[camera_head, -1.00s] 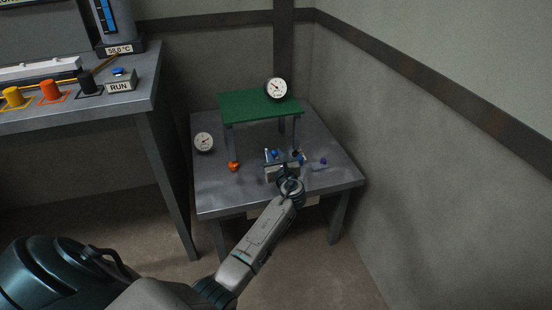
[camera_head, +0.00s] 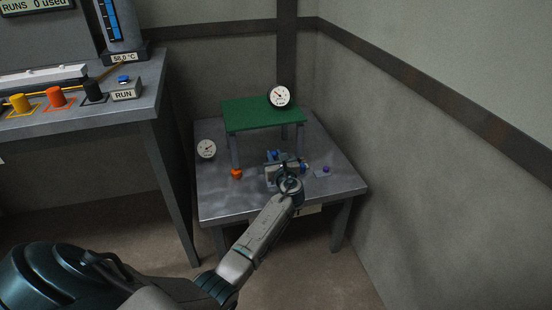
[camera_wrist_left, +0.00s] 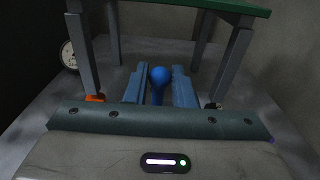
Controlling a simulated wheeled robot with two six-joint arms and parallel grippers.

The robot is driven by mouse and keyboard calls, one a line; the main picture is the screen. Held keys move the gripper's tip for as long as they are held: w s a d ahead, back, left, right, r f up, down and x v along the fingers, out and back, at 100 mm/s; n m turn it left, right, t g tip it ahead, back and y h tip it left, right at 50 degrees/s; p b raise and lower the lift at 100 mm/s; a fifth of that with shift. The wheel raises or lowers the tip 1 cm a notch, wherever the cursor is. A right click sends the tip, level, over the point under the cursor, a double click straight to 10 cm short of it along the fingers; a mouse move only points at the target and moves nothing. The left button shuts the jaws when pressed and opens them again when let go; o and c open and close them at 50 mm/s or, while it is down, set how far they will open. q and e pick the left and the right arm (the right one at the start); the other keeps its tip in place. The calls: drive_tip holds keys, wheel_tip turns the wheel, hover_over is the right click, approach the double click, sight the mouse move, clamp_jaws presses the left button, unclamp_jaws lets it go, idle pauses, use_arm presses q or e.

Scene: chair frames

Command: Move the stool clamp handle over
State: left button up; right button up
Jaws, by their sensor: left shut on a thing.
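A small stool with a green top (camera_head: 262,112) and grey legs stands on the grey table at the back; it also shows in the left wrist view (camera_wrist_left: 237,50). A blue clamp handle with a round knob (camera_wrist_left: 159,76) stands in front of the stool. My left gripper (camera_head: 285,161) reaches over the table's front edge. In the left wrist view its two blue fingers (camera_wrist_left: 159,92) are shut on the handle, one on each side. The knob shows above them; the handle's lower part is hidden. My right gripper is not in view.
A dial gauge (camera_head: 279,96) shows at the stool's back right, another (camera_head: 206,149) at the table's left. An orange knob (camera_head: 237,174) is near the front left leg. A purple-topped piece (camera_head: 325,170) lies right of my gripper.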

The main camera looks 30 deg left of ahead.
use_arm(q)
drive_tip(key=shift+r, duration=0.1)
drive_tip(key=shift+x, duration=1)
drive_tip(key=shift+r, duration=0.15)
drive_tip(key=o, duration=0.8)
drive_tip(key=shift+o, duration=0.2)
